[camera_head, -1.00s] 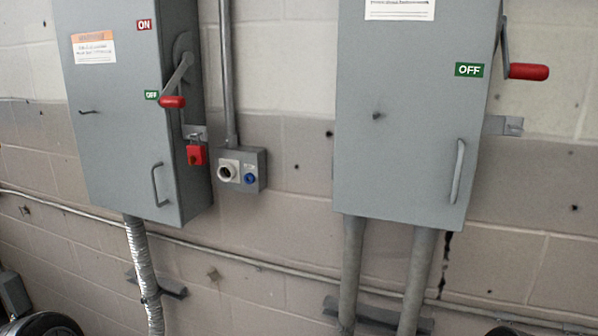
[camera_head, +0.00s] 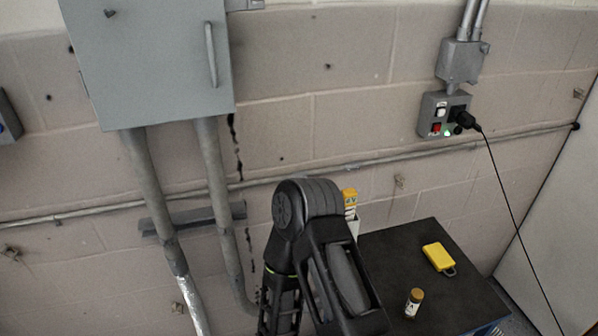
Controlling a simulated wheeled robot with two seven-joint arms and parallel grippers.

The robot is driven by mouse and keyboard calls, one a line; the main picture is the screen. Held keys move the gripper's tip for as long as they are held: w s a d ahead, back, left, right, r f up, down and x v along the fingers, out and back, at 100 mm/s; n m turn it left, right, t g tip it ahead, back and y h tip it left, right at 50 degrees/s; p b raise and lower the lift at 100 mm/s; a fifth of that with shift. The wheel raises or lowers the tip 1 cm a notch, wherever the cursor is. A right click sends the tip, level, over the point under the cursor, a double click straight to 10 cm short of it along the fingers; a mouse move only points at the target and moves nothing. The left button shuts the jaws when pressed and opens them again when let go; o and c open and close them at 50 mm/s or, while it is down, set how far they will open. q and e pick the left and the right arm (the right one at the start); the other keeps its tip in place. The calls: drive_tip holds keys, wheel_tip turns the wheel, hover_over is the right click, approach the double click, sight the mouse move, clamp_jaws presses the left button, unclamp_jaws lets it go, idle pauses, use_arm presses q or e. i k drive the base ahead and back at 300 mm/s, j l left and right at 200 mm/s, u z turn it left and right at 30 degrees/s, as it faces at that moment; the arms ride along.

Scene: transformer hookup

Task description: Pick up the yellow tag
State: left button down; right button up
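The yellow tag (camera_head: 438,257) lies flat on the black top of a small table or cart (camera_head: 385,250) at the lower right of the head view. It is a rounded yellow block with a dark loop at its lower right end. A dark arm link of mine rises at the bottom centre, left of the tag and apart from it. Neither gripper's fingers show in this view.
A small bottle with a brown cap (camera_head: 414,302) stands in front of the tag. A yellow-topped container (camera_head: 350,201) shows behind my arm, partly hidden. A grey cabinet (camera_head: 150,65) and a socket box with a plugged black cable (camera_head: 445,114) are on the wall.

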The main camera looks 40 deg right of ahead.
sight(435, 253)
drive_tip(key=z, duration=2.35)
drive_tip(key=i+l+z, duration=0.2)
drive_tip(key=l, duration=0.15)
drive_tip(key=l+z, duration=0.2)
drive_tip(key=l, duration=0.15)
drive_tip(key=i+l+z, duration=0.15)
drive_tip(key=l, duration=0.2)
drive_tip(key=i+l+z, duration=0.25)
drive_tip(key=j, duration=0.35)
drive_tip(key=k+j, duration=0.15)
drive_tip(key=j, duration=0.15)
